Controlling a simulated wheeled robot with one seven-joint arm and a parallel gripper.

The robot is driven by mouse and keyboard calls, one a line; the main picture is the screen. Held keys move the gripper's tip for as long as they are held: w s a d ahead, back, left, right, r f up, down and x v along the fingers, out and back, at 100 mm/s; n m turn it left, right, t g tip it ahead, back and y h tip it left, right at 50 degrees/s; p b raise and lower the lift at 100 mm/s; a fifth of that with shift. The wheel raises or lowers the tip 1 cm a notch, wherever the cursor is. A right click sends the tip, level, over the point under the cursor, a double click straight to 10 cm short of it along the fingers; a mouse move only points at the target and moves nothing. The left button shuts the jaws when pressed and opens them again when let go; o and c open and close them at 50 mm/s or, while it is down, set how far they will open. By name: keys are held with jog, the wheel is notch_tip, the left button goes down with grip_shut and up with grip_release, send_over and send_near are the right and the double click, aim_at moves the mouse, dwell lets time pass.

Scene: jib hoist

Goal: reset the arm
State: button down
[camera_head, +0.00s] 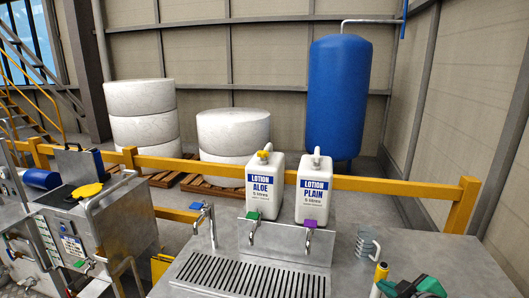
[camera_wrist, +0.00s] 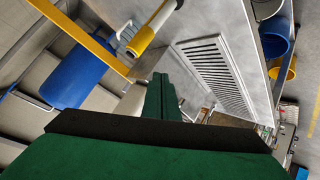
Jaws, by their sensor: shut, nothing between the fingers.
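My gripper (camera_wrist: 162,92) shows in the wrist view as dark green fingers closed together, with nothing held. In the head view a green and black part of it (camera_head: 420,287) shows at the bottom edge, right of centre, in front of the steel counter (camera_head: 415,262). The rest of my arm is out of view there. A yellow and pale rod-like thing (camera_head: 380,273) stands just left of the gripper. It also shows in the wrist view (camera_wrist: 145,38), beyond the fingers and apart from them.
Two white lotion jugs, aloe (camera_head: 264,184) and plain (camera_head: 313,188), stand behind taps over a slotted drain (camera_head: 250,272). A yellow rail (camera_head: 400,185) runs behind. Bare counter lies right of the clear jug.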

jog(key=w+a+f+m+t, duration=0.2)
jog(key=a+f+m, duration=0.1)
jog(key=a+f, duration=0.8)
jog(key=s+a+f+m+t, duration=0.1)
jog(key=s+a+f+m, duration=0.1)
jog(key=s+a+f, duration=0.3)
jog(key=s+a+f+m, duration=0.2)
jog(key=a+f, duration=0.2)
jog(key=a, duration=0.4)
jog(key=s+a+f+m+h, duration=0.1)
jog(key=s+a+f, duration=0.25)
jog(key=s, duration=0.55)
jog(key=s+a+f+m+h, duration=0.15)
jog(key=s+a, duration=0.25)
jog(key=s, duration=0.5)
jog(key=s+r+n+t+y, duration=0.1)
jog(key=s+r, duration=0.5)
jog(key=s, duration=1.1)
jog(key=shift+r+n+y, duration=0.15)
jog(key=shift+n+y, duration=0.3)
jog(key=shift+n, duration=0.4)
jog(key=shift+s+a, duration=0.15)
jog(key=shift+a, duration=0.1)
